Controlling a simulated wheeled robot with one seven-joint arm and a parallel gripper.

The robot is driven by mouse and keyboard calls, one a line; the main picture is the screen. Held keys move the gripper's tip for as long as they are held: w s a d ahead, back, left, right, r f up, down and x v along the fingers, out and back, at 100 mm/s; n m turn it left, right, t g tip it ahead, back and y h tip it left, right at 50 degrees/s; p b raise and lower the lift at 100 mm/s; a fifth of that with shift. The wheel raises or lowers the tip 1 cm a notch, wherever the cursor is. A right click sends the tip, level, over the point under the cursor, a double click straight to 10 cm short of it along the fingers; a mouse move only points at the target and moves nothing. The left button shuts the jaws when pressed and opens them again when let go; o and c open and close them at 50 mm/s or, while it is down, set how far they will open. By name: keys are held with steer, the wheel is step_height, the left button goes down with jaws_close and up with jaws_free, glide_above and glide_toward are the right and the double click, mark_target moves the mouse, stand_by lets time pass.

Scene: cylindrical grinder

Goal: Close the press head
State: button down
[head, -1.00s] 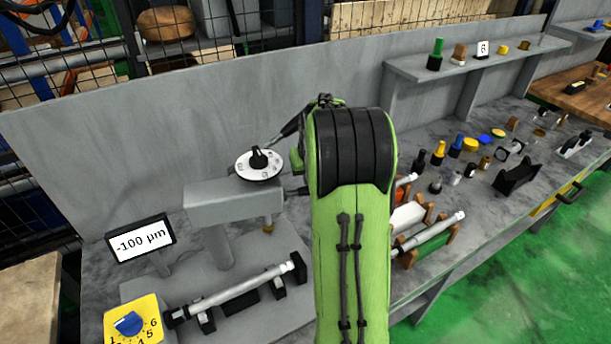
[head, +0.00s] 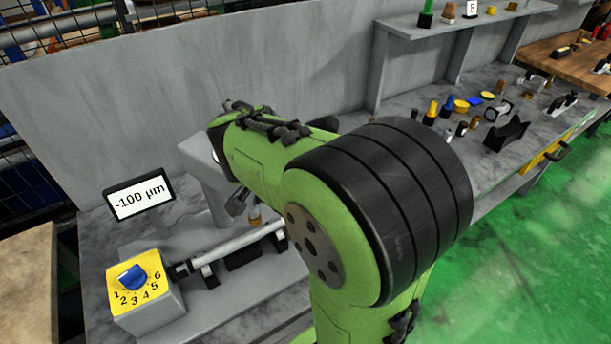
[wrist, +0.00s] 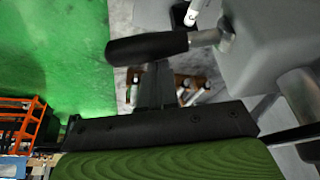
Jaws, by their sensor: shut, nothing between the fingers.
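The press head is a grey block (head: 197,160) above the cylinder bed in the head view, largely hidden by my green arm. In the wrist view its grey body (wrist: 275,50) fills the upper right. A lever with a black grip (wrist: 147,47) and a metal rod juts left from that body. My gripper (wrist: 156,72) is shut and empty, its fingertips at the grip's lower edge in the picture. I cannot tell whether they touch it. A grey cylinder (head: 232,243) lies across black supports below the head.
A display (head: 139,195) reads -100 µm. A yellow-faced box with a blue knob (head: 133,277) stands at the front left. Several small parts and a black holder (head: 507,134) stand on the bench at right. Green floor is open beyond.

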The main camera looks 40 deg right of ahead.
steer(key=a+m+g, duration=0.1)
steer(key=a+m, duration=0.2)
steer(key=a, duration=0.8)
steer(key=shift+m+b, duration=0.3)
steer(key=shift+b, duration=0.1)
steer(key=shift+a, duration=0.1)
steer(key=shift+r, duration=0.1)
